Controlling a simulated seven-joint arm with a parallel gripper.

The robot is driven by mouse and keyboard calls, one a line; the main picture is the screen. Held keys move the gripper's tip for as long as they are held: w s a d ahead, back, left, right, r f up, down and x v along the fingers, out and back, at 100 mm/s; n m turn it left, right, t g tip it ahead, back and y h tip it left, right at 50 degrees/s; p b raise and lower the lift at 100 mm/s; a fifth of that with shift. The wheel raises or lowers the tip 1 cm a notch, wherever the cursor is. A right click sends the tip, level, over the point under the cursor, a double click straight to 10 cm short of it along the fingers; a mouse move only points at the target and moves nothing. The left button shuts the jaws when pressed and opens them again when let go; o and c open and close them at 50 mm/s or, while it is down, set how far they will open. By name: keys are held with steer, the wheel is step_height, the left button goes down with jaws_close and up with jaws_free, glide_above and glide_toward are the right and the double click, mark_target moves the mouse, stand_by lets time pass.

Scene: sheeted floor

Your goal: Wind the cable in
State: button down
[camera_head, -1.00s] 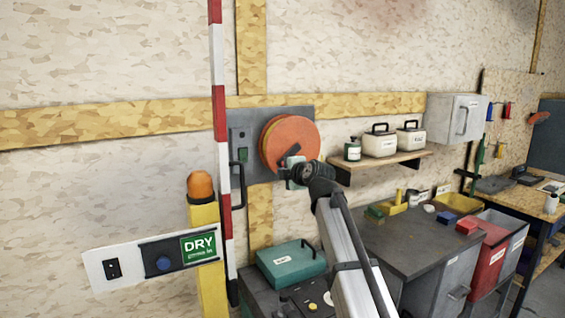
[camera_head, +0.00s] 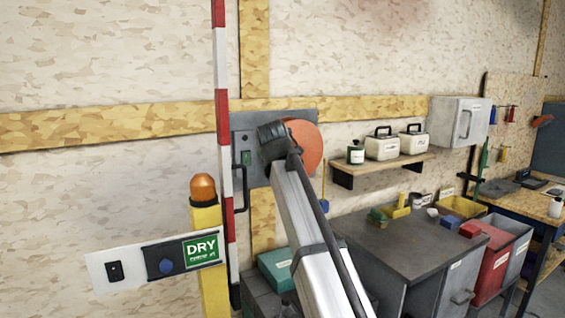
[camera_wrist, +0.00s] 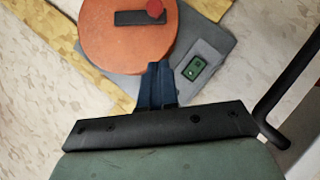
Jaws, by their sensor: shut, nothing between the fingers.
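The orange reel disc (camera_head: 308,142) is mounted on a grey plate (camera_head: 241,128) on the wall; my wrist hides its left part. In the wrist view the disc (camera_wrist: 118,45) carries a dark crank bar (camera_wrist: 135,18) with a red knob (camera_wrist: 155,9). My gripper (camera_wrist: 160,66) is shut and empty, its blue fingertips by the disc's lower edge, apart from the knob. A thin yellow line with a blue end (camera_head: 324,205) hangs below the reel; I cannot tell whether it is the cable.
A green switch (camera_wrist: 195,68) sits on the plate beside the disc. A red-and-white pole (camera_head: 222,110) and a yellow post with an orange lamp (camera_head: 203,187) stand left of the reel. A shelf (camera_head: 385,165) with containers is to the right; a grey cabinet (camera_head: 410,240) stands below.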

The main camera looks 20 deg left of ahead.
steer(key=w+f, duration=0.7)
steer(key=w, duration=0.4)
steer(key=shift+a, duration=0.45)
steer(key=shift+d+f+n+t, duration=0.1)
steer(key=shift+f+n+t, duration=0.2)
steer(key=shift+f+t, duration=0.1)
